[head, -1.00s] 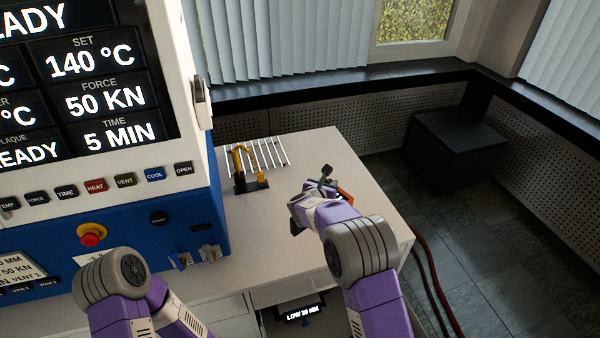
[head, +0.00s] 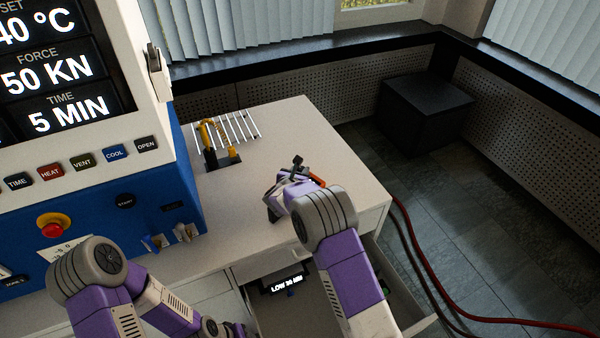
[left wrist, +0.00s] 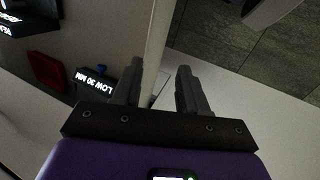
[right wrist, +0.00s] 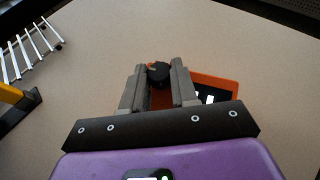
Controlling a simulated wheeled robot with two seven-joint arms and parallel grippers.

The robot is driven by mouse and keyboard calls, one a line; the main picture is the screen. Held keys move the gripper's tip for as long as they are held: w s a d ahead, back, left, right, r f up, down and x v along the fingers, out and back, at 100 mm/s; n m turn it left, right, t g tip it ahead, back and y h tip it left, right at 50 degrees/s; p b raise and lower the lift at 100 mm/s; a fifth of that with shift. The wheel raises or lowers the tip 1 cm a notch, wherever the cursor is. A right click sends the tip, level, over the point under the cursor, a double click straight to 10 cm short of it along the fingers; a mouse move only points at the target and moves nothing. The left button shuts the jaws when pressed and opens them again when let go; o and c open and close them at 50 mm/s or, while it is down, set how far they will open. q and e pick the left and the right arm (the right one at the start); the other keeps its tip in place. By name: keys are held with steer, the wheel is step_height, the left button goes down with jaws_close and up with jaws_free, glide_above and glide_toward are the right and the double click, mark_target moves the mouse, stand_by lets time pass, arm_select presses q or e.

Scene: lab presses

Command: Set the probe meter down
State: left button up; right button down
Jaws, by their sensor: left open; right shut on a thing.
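The probe meter (right wrist: 217,84) is orange with a dark face and pale display marks. In the head view only a strip of its orange body (head: 317,181) shows beside my right gripper (head: 297,172). In the right wrist view my right gripper (right wrist: 158,88) is shut on it, with a round black knob between the fingertips. The meter is over the pale counter (head: 345,165), near its right part; I cannot tell whether it touches. My left gripper (left wrist: 155,88) is open and empty, over the open drawer's edge; its fingertips are unclear in the head view.
A white-barred rack (head: 238,125) and a yellow-and-black tool on a stand (head: 208,142) are at the counter's back left. The blue press (head: 110,205) stands left. An open drawer (head: 408,300) below holds a block labelled LOW 30 MM (head: 286,284). Bare counter surrounds the right gripper.

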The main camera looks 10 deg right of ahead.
steer(key=c, duration=1.3)
jaws_free()
steer(key=o, duration=0.4)
steer(key=shift+o, duration=0.2)
steer(key=shift+r, duration=0.15)
steer(key=p+v, duration=0.1)
steer(key=v, duration=1.1)
steer(key=shift+s+p, duration=0.1)
steer(key=shift+p, duration=0.2)
